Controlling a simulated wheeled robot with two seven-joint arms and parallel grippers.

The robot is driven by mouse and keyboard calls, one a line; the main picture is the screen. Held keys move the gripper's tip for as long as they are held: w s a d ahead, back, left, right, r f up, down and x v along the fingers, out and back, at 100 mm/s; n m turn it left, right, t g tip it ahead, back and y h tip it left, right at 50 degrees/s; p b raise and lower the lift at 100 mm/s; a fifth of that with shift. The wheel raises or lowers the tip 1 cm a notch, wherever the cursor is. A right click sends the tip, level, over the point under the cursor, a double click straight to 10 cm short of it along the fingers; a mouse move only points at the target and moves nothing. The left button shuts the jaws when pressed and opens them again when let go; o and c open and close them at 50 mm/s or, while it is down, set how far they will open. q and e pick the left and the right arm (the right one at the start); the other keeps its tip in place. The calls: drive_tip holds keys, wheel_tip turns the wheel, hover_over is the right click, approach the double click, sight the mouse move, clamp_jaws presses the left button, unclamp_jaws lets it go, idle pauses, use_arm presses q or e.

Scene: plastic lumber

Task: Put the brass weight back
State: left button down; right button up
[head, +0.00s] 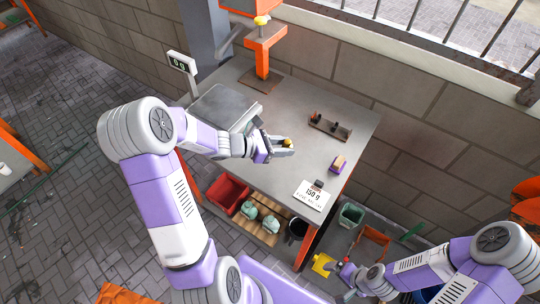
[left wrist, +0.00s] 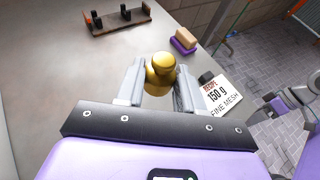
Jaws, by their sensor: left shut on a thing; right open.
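The brass weight (left wrist: 160,72) is a small golden knobbed piece between the fingers of my left gripper (left wrist: 160,88), which is shut on it. In the head view the weight (head: 288,142) shows at the tip of my left gripper (head: 284,146), over the middle of the grey table (head: 250,172). A wooden weight rack (head: 330,126) with dark weights lies farther right on the table; it also shows at the top left of the left wrist view (left wrist: 118,22). My right gripper (head: 335,267) is open, low at the front right, near a yellow thing (head: 322,263).
A scale (head: 222,108) with a display reading 0 g (head: 179,63) stands at the table's left. An orange stand (head: 264,55) is at the back. A brush-like block (head: 338,164) and a 150 g recipe card (head: 312,195) lie at the right. Bins (head: 227,193) sit below.

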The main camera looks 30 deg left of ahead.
use_arm(q)
drive_tip(key=w+a+r+n+t+y+b, duration=0.1)
drive_tip(key=a+n+t+y+b, duration=0.15)
drive_tip(key=a+b, duration=0.45)
drive_tip(key=shift+n+y, duration=0.25)
drive_tip(key=shift+n, duration=0.1)
drive_tip(key=f+b, duration=0.1)
drive_tip(key=f, duration=0.2)
drive_tip(key=f+b, duration=0.1)
drive_tip(key=f, duration=0.2)
drive_tip(key=f+b, duration=0.1)
drive_tip(key=f, duration=0.2)
drive_tip(key=shift+w+a+b, duration=0.2)
drive_tip(key=shift+a+b, duration=0.05)
drive_tip(key=shift+b, duration=0.1)
drive_tip(key=shift+f, duration=0.15)
drive_tip(key=c, duration=0.7)
unclamp_jaws()
drive_tip(key=shift+g, duration=0.25)
